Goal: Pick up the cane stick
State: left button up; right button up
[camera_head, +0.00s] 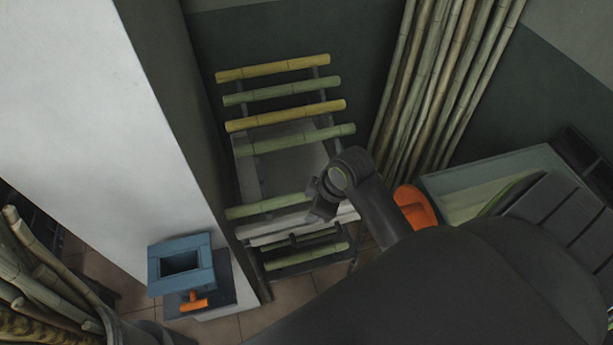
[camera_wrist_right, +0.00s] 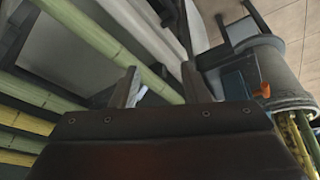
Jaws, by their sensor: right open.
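Several cane sticks lie across a dark rack, parallel to each other. The upper ones are a yellow stick (camera_head: 272,67), a green stick (camera_head: 282,90), a second yellow stick (camera_head: 285,115) and a second green stick (camera_head: 297,139). A lower green stick (camera_head: 266,206) runs toward my right gripper (camera_head: 322,204), and its right end is hidden there. In the right wrist view, my right gripper (camera_wrist_right: 158,88) is open with nothing clearly held between its fingers. A green stick (camera_wrist_right: 95,35) runs diagonally to just beyond the fingers; whether they touch is unclear. My left gripper is not in view.
Tall canes (camera_head: 440,85) lean on the wall behind the rack. A white pillar (camera_head: 110,130) stands left of it. A blue box with an orange handle (camera_head: 181,264) sits at lower left, near a bucket of canes (camera_head: 40,285). Another green stick (camera_head: 305,257) lies low on the rack.

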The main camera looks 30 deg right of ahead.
jog(key=w+a+r+n+y, duration=0.2)
jog(key=w+a+r+n, duration=0.1)
jog(key=w+r+n, duration=0.5)
jog(key=m+p, duration=0.1)
jog(key=p, duration=0.1)
send_over(261, 203)
jog(key=s+d, duration=0.1)
jog(key=d, duration=0.1)
jog(key=shift+g, duration=0.4)
jog(key=f, duration=1.2)
jog(key=shift+a, duration=0.25)
jog(key=shift+a+f+p, duration=0.2)
jog(key=shift+f+p, duration=0.1)
jog(key=shift+f, duration=0.3)
jog(key=shift+p+x, duration=0.35)
jog(key=shift+x, duration=1.7)
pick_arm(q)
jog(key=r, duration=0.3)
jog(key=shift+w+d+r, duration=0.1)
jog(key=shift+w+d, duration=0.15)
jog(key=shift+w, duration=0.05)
pick_arm(e)
jog(key=shift+d, duration=0.1)
grip_shut()
